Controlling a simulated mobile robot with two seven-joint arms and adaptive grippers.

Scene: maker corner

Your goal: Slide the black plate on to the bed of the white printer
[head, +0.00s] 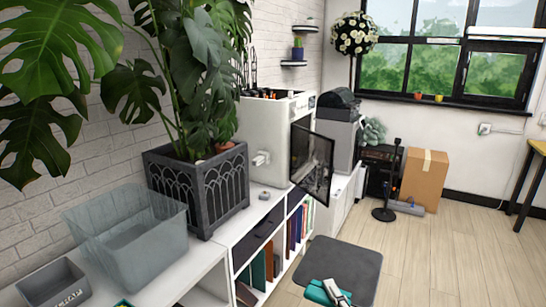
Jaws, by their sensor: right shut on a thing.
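The black plate (345,262) is a flat dark square with rounded corners, at the bottom centre, held out over the floor in front of the shelf. My right gripper (334,291) is shut on its near edge. The white printer (268,135) stands on the white shelf, beyond and up-left of the plate, well apart from it. Its dark glass door (312,160) is swung open toward the room. The printer's bed and inside are hidden from this angle. My left gripper is not in view.
A planter (200,188) with a large leafy plant stands before the printer on the low white shelf (245,232). A clear bin (130,238) and a grey scrap bin (55,288) are nearer. A cardboard box (424,180) stands farther back. The floor on the right is free.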

